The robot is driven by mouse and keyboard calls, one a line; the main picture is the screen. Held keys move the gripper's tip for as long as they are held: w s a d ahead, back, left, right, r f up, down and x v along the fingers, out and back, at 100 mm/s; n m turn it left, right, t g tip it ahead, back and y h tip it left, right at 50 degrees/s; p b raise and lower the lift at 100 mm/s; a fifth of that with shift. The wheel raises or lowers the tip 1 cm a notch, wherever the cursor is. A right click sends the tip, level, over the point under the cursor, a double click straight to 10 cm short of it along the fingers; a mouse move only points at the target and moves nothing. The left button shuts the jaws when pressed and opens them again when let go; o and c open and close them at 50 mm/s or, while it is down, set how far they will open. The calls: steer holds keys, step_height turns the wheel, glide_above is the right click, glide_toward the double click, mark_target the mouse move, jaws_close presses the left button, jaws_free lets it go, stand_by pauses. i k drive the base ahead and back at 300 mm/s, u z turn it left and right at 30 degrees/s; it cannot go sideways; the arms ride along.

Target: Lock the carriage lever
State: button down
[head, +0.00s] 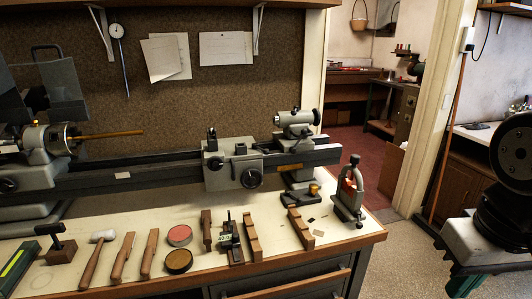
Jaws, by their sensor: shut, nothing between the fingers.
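A lathe runs along the back of the bench, with a long dark bed (120,172). A black round knob (251,178) is on the carriage's front. A small dark upright post (211,134) and a short dark fitting (240,149) stand on its top. Which part is the lever, and whether it is locked, I cannot tell at this size. A grey tailstock (296,121) stands right of the carriage. My gripper is not in view.
The headstock (38,140) holds a brass rod (112,134) at left. Hammers, wooden blocks and round tins (179,235) lie along the bench front (215,262). A clamp-like stand (350,193) is at the right corner. A dark round machine (511,160) stands far right; a doorway opens behind.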

mark_target(261, 150)
steer(key=z, duration=0.9)
steer(key=i, duration=0.75)
steer(key=u, duration=1.85)
steer(key=i, duration=0.5)
steer(key=z, duration=0.1)
